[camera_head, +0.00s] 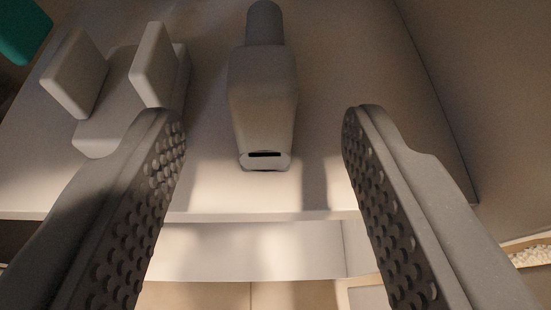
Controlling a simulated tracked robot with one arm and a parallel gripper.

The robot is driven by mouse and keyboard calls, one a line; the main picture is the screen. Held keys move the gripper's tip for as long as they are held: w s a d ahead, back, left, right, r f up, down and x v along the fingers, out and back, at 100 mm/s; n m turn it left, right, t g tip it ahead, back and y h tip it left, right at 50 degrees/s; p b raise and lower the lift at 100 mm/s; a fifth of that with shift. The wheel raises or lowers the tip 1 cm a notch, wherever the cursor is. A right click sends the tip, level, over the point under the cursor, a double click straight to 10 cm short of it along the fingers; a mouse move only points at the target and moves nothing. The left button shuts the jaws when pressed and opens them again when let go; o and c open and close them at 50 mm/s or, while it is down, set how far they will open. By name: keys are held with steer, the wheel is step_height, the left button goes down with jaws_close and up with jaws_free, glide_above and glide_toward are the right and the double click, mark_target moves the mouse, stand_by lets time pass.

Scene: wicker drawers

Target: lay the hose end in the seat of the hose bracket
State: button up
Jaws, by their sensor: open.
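The hose end (262,100) is a grey, blocky nozzle with a dark slot in its near face and a darker round neck at the top of the picture. It lies on a pale surface. The hose bracket (128,108) is at the upper left, with two upright plates on a base block and an empty gap between them. My gripper (264,122) is open, with one perforated finger on each side of the hose end. Both fingers show a clear gap to it. How far the fingers are above the surface is hard to tell.
The pale board (335,190) under the objects ends at a front edge below the hose end and at a right edge. A teal object (22,30) shows in the upper left corner. A light wicker-like rim (528,250) is at the lower right.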

steer(key=shift+b+x, duration=1)
steer(key=shift+x, duration=2.55)
jaws_close()
